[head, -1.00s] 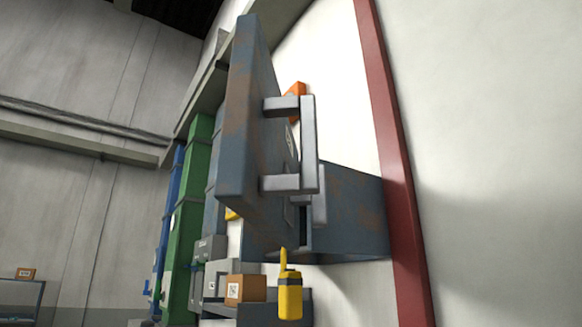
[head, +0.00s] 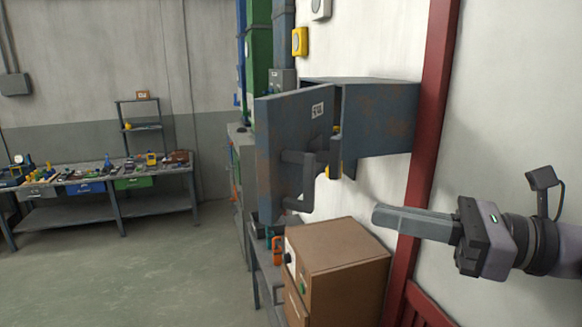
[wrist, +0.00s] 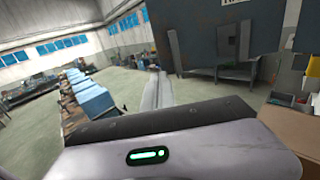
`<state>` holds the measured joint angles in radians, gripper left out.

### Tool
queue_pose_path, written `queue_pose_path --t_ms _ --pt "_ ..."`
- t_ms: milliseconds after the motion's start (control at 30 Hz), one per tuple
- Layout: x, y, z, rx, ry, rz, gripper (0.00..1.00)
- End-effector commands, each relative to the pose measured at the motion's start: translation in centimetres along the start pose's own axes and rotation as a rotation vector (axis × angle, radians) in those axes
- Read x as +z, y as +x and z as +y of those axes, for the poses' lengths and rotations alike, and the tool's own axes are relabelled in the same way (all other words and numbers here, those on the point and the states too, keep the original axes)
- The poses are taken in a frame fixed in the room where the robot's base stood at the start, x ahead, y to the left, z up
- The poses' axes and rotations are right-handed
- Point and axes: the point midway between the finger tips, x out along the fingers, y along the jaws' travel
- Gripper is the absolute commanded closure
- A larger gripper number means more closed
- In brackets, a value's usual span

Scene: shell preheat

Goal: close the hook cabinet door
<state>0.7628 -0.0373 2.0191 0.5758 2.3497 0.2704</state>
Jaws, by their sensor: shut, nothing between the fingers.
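The hook cabinet (head: 385,115) is a worn blue-grey box on the white wall in the head view. Its door (head: 285,125) stands open, swung out from the box, with a small white label and a dark bar handle (head: 310,175) on its face. A blue-grey panel with a label and upright bar, apparently the door (wrist: 205,50), shows at the upper right of the wrist view. My gripper (head: 377,215) is shut and empty, to the right of the handle and below the box, apart from the door. Its fingers (wrist: 157,88) point forward in the wrist view. The cabinet's inside is mostly hidden.
A brown drawer box (head: 345,250) stands under the cabinet and close below my gripper. A red post (head: 432,120) runs up the wall between cabinet and arm. A workbench (head: 100,180) with tools stands far left. The floor left of the door is clear.

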Motion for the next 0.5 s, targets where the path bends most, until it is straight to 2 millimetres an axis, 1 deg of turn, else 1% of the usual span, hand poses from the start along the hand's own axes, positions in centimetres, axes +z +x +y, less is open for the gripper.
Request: queue_pose_path --t_ms 67,167,500 --pt "-0.1 1.0 0.1 0.005 0.002 0.000 1.00" --pt "-0.1 3.0 0.2 0.007 0.001 0.000 1.00" --pt "-0.1 10.4 0.3 0.008 0.000 0.004 1.00"
